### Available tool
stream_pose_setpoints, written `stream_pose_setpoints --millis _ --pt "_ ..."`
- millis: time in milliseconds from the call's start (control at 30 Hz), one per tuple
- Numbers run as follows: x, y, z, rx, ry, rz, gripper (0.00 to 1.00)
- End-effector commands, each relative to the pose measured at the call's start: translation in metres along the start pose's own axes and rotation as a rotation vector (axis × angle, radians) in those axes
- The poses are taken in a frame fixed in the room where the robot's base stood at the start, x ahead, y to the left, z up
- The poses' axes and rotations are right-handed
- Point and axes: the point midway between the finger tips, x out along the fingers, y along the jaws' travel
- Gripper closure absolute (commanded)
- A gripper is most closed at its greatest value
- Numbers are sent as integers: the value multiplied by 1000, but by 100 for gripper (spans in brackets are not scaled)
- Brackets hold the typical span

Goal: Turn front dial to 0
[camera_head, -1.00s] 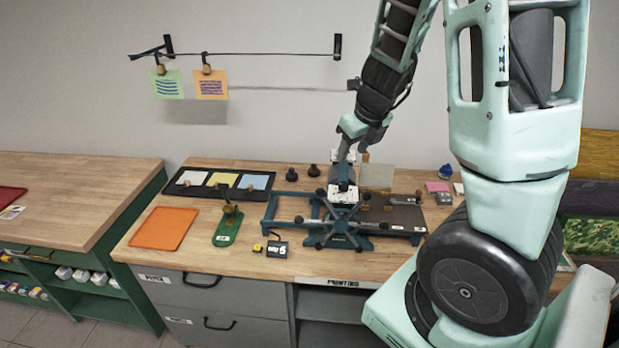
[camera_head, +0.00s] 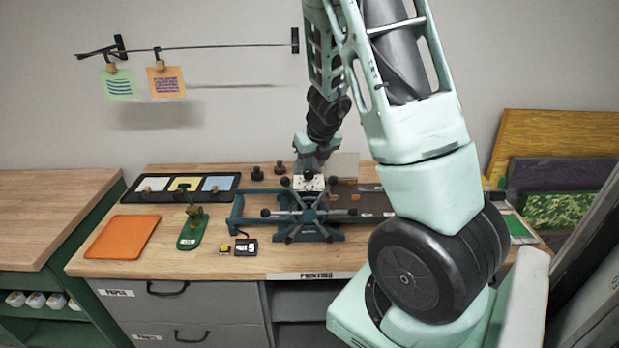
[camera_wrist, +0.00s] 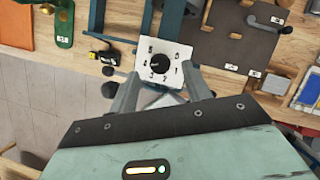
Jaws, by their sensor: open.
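A black round dial (camera_wrist: 159,64) sits on a white plate marked with numbers in the wrist view. I cannot read where it points. In the head view the white plate (camera_head: 308,183) is on top of the dark blue press, behind its spoked wheel (camera_head: 308,212). My gripper (camera_wrist: 162,74) is open, its two grey fingers to the left and right of the dial's near side. I cannot tell whether they touch it. In the head view my gripper (camera_head: 309,168) points down just behind and above the plate.
A small black box reading 5 (camera_head: 246,246) stands on the bench left of the press. An orange tray (camera_head: 122,237), a green stand (camera_head: 192,233) and a black tray of coloured cards (camera_head: 145,196) lie further left. Two dark knobs (camera_head: 268,171) stand behind. The front bench edge is clear.

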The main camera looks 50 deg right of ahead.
Motion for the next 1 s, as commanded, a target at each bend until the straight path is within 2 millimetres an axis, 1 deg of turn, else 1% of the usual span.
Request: stream_pose_setpoints --millis 33,200,333,567,600,667,700,733,767,1000 --pt "12 -1 -2 3 1 -1 51" --pt "28 0 0 1 0 0 51" --pt "32 0 0 0 -1 0 51" --pt "32 0 0 0 -1 0 51" --pt "32 0 0 0 -1 0 54" --pt "32 0 0 0 -1 0 71" --pt "32 0 0 0 -1 0 82" --pt "32 0 0 0 -1 0 90" --pt "32 0 0 0 -1 0 96" --pt "32 0 0 -9 -1 4 96"
